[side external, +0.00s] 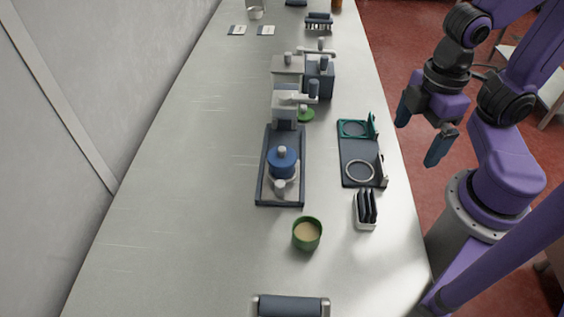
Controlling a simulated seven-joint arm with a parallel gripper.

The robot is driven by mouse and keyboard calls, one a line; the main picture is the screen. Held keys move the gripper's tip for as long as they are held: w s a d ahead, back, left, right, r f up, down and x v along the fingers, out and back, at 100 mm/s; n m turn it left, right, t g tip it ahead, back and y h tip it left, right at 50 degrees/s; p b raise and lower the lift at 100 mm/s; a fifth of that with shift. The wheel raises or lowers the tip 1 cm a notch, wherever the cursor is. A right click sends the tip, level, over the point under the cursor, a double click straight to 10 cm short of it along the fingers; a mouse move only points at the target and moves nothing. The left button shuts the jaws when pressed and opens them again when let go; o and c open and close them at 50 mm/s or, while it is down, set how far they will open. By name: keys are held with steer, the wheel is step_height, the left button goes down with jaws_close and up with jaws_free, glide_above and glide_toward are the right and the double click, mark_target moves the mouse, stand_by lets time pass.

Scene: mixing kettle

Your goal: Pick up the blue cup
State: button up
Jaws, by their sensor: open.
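A round blue vessel (283,163) with a pale knob on top stands on a dark rectangular tray (265,193) in the middle of the bench. It is the main blue, cup-like thing I see, and I cannot tell if it is a plain cup or a lidded pot. A green cup (307,233) with tan contents stands nearer the camera. My gripper (421,131) is open and empty, with its two dark fingers apart. It hangs to the right of the bench edge, well away from the blue vessel.
A grey machine (285,108) stands just behind the blue vessel. A dark rack with rings (360,170) and a holder with black slats (366,210) lie to its right, toward my arm. The left side of the bench (180,210) is clear.

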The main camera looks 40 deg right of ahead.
mark_target(281, 157)
steer(key=w+a+r+n, duration=0.2)
steer(key=w+a+n, duration=0.1)
steer(key=w+a, duration=0.55)
steer(key=w+a+r+n, duration=0.2)
steer(key=w+a, duration=0.4)
steer(key=w, duration=0.6)
steer(key=f, duration=1.1)
steer(key=shift+s+a+f, duration=0.1)
steer(key=shift+a+f, duration=0.1)
steer(key=shift+f, duration=0.2)
steer(key=shift+d+f, duration=0.1)
steer(key=shift+f, duration=2.6)
steer(key=c, duration=1.1)
